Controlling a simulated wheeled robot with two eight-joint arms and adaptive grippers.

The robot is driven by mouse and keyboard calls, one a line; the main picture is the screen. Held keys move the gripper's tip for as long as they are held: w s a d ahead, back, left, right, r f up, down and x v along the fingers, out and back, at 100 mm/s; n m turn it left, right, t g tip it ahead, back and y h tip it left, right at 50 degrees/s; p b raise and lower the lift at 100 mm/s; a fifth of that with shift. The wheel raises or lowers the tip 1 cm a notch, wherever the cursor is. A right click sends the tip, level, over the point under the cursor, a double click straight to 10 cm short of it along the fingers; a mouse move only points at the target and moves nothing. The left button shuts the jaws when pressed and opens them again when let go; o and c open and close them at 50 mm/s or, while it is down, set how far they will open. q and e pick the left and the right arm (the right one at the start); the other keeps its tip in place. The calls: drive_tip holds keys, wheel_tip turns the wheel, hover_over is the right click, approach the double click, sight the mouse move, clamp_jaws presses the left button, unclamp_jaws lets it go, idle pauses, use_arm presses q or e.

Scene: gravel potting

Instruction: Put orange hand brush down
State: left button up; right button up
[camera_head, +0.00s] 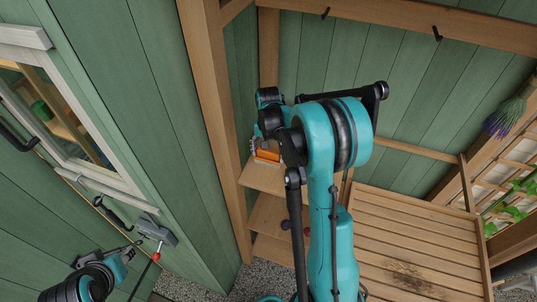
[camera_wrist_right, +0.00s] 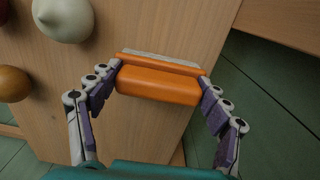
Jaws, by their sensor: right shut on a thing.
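The orange hand brush (camera_head: 267,155) is at the upper board of a wooden shelf unit (camera_head: 262,178). In the right wrist view the brush (camera_wrist_right: 158,82) lies across between the fingertips of my right gripper (camera_wrist_right: 160,80), which is shut on its two ends. A pale strip shows along its far edge. Light wood lies behind it; I cannot tell whether the brush touches it. In the head view my right arm hides most of that gripper. My left gripper (camera_head: 130,251) is at the lower left, near the green wall; its jaws are too small to judge.
A pale pointed round thing (camera_wrist_right: 64,18) and a brown ball (camera_wrist_right: 14,84) are left of the brush in the wrist view. A slatted wooden bench (camera_head: 410,240) is right of the shelves.

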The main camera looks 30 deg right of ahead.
drive_tip(key=shift+f, duration=0.15)
drive_tip(key=shift+s+f, duration=0.1)
drive_tip(key=o, duration=1.2)
drive_tip(key=shift+o, duration=0.2)
